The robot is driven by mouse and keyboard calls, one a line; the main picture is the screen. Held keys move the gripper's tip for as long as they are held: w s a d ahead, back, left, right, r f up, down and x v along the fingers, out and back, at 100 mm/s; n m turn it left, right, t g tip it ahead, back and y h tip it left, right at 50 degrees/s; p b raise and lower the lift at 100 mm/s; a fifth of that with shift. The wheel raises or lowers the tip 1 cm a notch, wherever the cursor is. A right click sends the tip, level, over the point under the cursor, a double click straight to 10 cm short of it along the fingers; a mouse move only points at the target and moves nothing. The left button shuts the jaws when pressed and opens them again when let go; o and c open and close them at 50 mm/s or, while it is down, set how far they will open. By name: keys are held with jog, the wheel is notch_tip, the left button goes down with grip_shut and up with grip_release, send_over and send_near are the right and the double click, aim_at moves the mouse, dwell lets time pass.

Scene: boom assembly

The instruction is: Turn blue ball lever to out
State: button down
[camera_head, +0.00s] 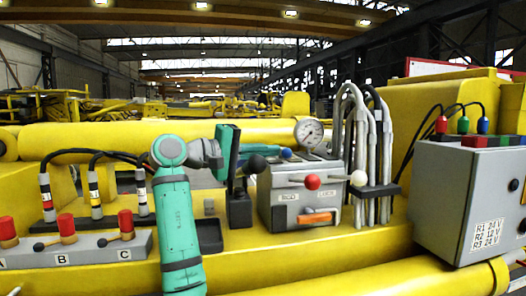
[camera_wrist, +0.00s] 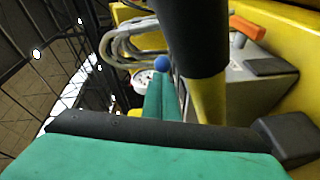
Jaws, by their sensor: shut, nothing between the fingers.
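The blue ball (camera_head: 286,153) of the lever shows at the back of the grey lever box (camera_head: 264,205), just beyond my gripper (camera_head: 271,149). In the wrist view the blue ball (camera_wrist: 161,63) sits right at the tip of my shut teal gripper (camera_wrist: 160,78). I cannot tell whether they touch. The blue lever's rod is hidden. Nothing is held. A red ball (camera_head: 312,182) and a white ball (camera_head: 358,178) stand farther right on the box.
A pressure gauge (camera_head: 308,132) stands behind the box, with grey hoses (camera_head: 347,110) to its right. An orange handle (camera_head: 316,218) is on the box front. An electrical cabinet (camera_head: 440,190) is at right. Levers with red knobs (camera_head: 125,221) are at left. A dark cylinder (camera_wrist: 195,40) crosses the wrist view.

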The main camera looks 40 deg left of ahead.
jog(key=shift+a, duration=0.1)
jog(key=r+v, duration=0.1)
jog(key=v, duration=1)
jog(key=w+a+f+h, duration=0.1)
jog(key=a+f+h, duration=0.15)
jog(key=a, duration=0.25)
jog(key=w+d+g, duration=0.1)
jog(key=w+d, duration=0.8)
jog(key=shift+w+n, duration=0.25)
jog(key=shift+n, duration=0.05)
dwell(0.4)
jog(key=shift+h, duration=0.25)
